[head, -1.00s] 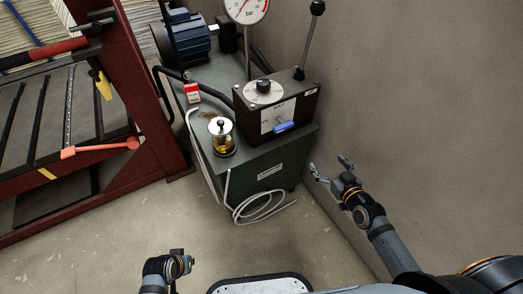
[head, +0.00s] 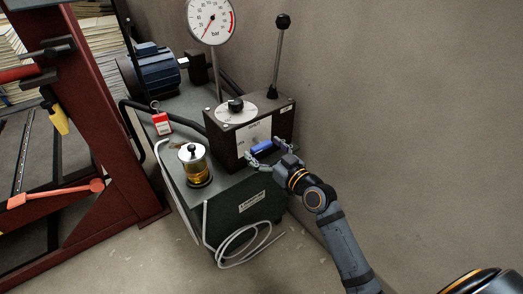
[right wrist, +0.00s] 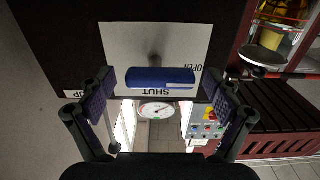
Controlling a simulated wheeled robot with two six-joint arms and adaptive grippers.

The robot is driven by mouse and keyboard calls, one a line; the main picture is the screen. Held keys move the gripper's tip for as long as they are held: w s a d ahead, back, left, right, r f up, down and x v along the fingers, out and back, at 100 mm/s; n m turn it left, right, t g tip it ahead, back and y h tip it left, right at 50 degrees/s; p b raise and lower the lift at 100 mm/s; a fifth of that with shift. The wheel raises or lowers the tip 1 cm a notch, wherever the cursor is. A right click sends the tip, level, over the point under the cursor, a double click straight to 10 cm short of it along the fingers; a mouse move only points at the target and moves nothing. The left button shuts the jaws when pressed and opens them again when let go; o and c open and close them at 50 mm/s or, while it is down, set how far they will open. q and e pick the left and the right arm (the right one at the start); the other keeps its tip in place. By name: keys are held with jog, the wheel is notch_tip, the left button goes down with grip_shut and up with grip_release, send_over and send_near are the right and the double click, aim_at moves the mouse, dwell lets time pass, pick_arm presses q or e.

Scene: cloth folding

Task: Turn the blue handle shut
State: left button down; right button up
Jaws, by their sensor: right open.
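The blue handle (head: 262,147) is on the front plate of the dark control box (head: 222,132). In the right wrist view the handle (right wrist: 160,78) lies level across the picture, with a stem behind it. My right gripper (head: 266,151) is open at the handle, one finger on either side. In the right wrist view my right gripper's fingers (right wrist: 162,98) stand apart, with gaps between them and the handle's ends. My left gripper is out of view.
A glass jar (head: 195,168) with amber liquid stands on the cabinet left of the box. A lever (head: 279,58) and a gauge (head: 211,20) rise behind it. A red tag (head: 161,124) hangs nearby. A white hose (head: 240,240) lies below. The wall is close on the right.

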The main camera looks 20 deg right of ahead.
jog(key=shift+w+a, duration=0.2)
jog(key=shift+w, duration=0.25)
